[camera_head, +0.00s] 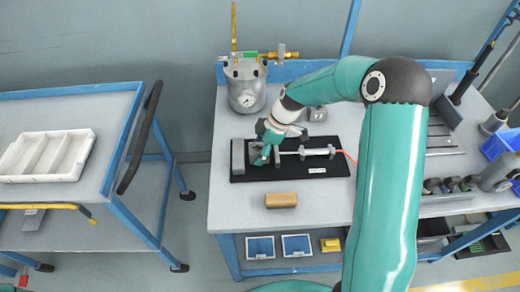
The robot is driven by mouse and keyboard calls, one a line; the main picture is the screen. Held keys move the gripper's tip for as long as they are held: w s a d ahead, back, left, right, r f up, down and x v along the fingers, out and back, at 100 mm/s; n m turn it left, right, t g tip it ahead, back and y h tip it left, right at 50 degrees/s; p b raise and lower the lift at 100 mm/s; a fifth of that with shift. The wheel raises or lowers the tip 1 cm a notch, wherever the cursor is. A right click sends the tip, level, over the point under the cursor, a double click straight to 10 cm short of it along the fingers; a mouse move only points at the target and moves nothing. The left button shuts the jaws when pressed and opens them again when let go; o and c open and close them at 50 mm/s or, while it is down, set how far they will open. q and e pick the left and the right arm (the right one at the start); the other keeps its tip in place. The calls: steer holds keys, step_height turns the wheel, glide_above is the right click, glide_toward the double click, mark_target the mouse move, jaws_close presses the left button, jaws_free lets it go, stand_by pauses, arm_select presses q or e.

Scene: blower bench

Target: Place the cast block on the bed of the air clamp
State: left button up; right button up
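The air clamp (318,151) lies on a black base plate (315,170) on the bench, with a grey upright jaw (238,158) at its left end and a rod running to the right. My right gripper (262,158) points down over the bed, just right of that jaw. Its fingers are small and partly hidden, so I cannot tell whether it is open or holds something. A small grey metal block (317,114) stands behind the plate; I cannot tell whether it is the cast block. My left gripper is not in view.
A brown block (281,200) lies in front of the plate. A grey pressure tank (245,88) with a gauge stands behind at the left. An orange hose leaves the clamp's right end. A cart with a white tray (47,156) stands left, across a gap. My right arm covers the bench's middle right.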

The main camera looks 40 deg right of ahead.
steer(key=shift+o, duration=0.7)
steer(key=shift+r, duration=0.15)
steer(key=b+v, duration=0.1)
steer(key=v, duration=1)
steer(key=shift+s+d+r, duration=0.15)
steer(key=shift+r, duration=0.2)
